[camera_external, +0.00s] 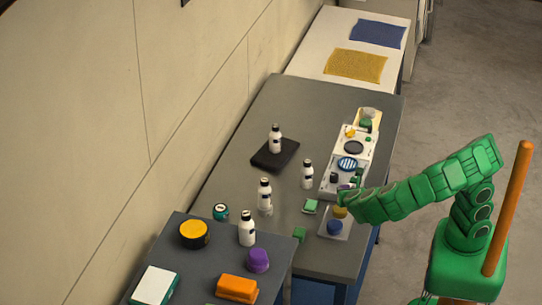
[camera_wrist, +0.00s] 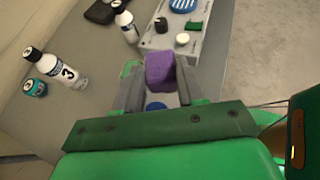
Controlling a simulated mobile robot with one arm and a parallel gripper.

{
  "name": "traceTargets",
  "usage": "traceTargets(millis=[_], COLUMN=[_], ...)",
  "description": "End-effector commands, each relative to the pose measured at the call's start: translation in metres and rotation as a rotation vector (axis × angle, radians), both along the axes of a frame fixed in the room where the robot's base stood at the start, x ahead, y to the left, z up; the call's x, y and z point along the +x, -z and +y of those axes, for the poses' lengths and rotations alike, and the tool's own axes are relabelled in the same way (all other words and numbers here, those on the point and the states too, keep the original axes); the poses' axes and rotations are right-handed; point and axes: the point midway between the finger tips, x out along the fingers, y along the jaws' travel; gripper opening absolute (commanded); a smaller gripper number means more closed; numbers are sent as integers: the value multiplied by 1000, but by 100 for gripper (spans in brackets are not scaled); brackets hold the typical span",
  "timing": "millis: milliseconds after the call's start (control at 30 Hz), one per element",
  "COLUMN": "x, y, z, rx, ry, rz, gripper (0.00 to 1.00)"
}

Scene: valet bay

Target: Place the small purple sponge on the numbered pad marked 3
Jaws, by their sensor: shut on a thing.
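My gripper (camera_wrist: 160,92) is shut on a small purple sponge (camera_wrist: 160,72), which sits between its two grey fingers in the wrist view. In the external view my gripper (camera_external: 346,196) is over the right side of the grey table, near the long white board; the held sponge is hard to make out there. I cannot make out a pad marked 3 in either view. Part of a blue round item (camera_wrist: 155,106) shows below the sponge.
The white board (camera_external: 328,187) holds a striped blue disc (camera_external: 347,163) and other small items. Several white bottles stand on the grey table, one on a black mat (camera_external: 270,162). A larger purple item (camera_external: 258,260) is on the near table. The grey table's far left is clear.

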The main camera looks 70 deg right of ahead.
Motion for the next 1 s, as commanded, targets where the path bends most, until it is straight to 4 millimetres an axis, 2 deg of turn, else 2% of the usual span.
traceTargets(millis=[167, 400, 600, 800, 1000], x=[41, 119, 173, 218, 254], y=[2, 3, 1, -4, -8], z=[6, 25, 38, 51, 61], rx=[-2, -1, 0, -1, -1], ry=[-102, -322, -498, -665, -817], rz=[-1, -1, 0, -1, -2], gripper=[11, 11, 11, 11, 11])
